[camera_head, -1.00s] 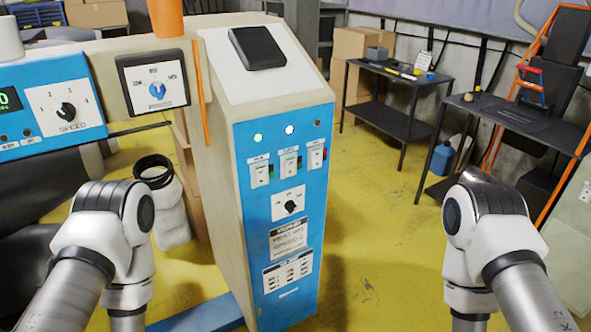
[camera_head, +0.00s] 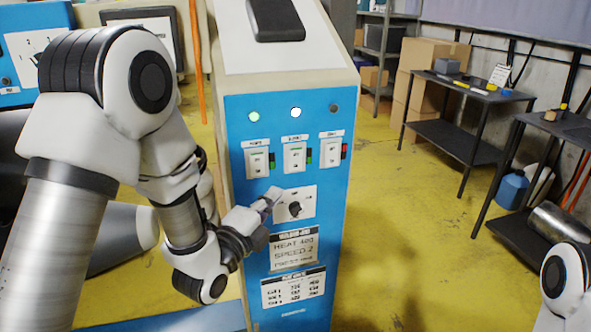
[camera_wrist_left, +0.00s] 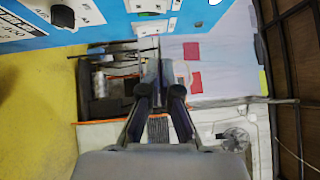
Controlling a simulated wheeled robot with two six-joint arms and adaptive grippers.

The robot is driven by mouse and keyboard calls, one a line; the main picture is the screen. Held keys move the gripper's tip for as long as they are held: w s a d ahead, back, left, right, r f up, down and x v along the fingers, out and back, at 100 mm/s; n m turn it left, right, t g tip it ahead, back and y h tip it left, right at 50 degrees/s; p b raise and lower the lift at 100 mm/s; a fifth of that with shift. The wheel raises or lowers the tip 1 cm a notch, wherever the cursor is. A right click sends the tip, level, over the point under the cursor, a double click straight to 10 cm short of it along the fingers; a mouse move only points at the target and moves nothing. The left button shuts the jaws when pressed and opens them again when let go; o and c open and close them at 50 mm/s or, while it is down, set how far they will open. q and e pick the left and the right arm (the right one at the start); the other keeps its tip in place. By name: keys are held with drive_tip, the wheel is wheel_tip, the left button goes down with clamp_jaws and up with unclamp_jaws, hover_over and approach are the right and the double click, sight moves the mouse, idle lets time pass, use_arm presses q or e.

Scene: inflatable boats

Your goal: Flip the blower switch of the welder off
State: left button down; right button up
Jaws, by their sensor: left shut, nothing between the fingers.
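The welder's blue panel (camera_head: 235,118) has three white rocker switches in a row. The middle switch (camera_head: 295,156) has a green mark beside it and a lit white lamp (camera_head: 295,112) above; its small label is too blurred to read surely. The left switch (camera_head: 257,162) is under a lit green lamp, the right switch (camera_head: 331,151) under a dark lamp. My left gripper (camera_head: 270,197) is shut and empty, below the switches and just left of the black knob (camera_head: 295,209). In the left wrist view its fingers (camera_wrist_left: 162,82) point past the panel (camera_wrist_left: 110,22). My right gripper is out of view.
Paper notices (camera_head: 293,247) are on the panel below the knob. Dark tables (camera_head: 440,140) and cardboard boxes (camera_head: 425,65) stand at the back right. The yellow floor (camera_head: 400,230) right of the welder is clear.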

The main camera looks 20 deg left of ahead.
use_arm(q)
drive_tip(key=p, duration=0.2)
approach(301, 154)
drive_tip(key=w+d, duration=0.3)
drive_tip(key=d, duration=0.1)
drive_tip(key=w+a, duration=0.1)
drive_tip(key=w+a+p, duration=0.1)
drive_tip(key=w, duration=0.1)
drive_tip(key=shift+a+r, duration=0.3)
drive_tip(key=shift+a, duration=0.15)
drive_tip(key=shift+w, duration=0.1)
drive_tip(key=shift+w+r, duration=0.1)
drive_tip(key=shift+w, duration=0.05)
